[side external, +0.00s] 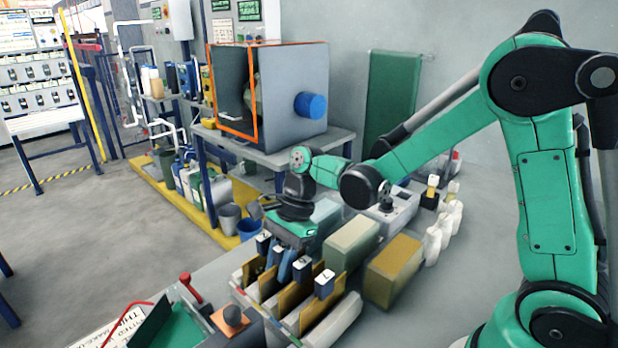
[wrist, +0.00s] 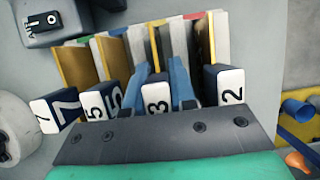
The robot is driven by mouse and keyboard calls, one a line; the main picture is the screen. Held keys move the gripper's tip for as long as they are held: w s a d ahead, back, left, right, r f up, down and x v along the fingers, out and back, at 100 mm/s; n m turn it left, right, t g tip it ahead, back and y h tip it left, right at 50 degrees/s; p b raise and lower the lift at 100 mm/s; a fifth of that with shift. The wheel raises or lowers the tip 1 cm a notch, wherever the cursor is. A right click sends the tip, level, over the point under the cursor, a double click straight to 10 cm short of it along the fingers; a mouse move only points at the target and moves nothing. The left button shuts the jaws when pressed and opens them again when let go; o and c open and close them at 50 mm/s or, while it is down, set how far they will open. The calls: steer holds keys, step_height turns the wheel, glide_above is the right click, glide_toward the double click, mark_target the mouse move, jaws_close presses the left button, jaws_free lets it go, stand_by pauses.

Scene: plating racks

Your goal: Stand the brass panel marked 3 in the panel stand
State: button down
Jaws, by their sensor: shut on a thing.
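The panel marked 3 (wrist: 157,96) has a white number label on a dark blue grip block; its sheet is mostly hidden by my gripper. My gripper (wrist: 159,78) is shut on it, with one blue finger on each side. It also shows in the side external view (side external: 281,266), low over a row of panels. The panel marked 5 (wrist: 94,103) and the panel marked 7 (wrist: 45,113) are to its left, the panel marked 2 (wrist: 231,87) to its right. They stand in a pale slotted rack (side external: 331,322). I cannot tell whether panel 3 is seated or raised.
A khaki box (side external: 393,270) and a grey-green box (side external: 350,243) stand right of the rack. White bottles (side external: 433,245) are behind them. A blue bucket (side external: 250,229) stands left of my gripper.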

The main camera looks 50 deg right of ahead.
steer(key=c, duration=0.7)
jaws_free()
steer(key=shift+o, duration=0.2)
steer(key=shift+v, duration=2.8)
steer(key=s+d+r+n+t+h, duration=0.2)
steer(key=s+n+t, duration=0.4)
steer(key=n, duration=1.2)
steer(key=shift+s+d+r+t+h, duration=0.2)
steer(key=shift+d+r+t+h, duration=0.2)
steer(key=shift+d+t+h, duration=0.55)
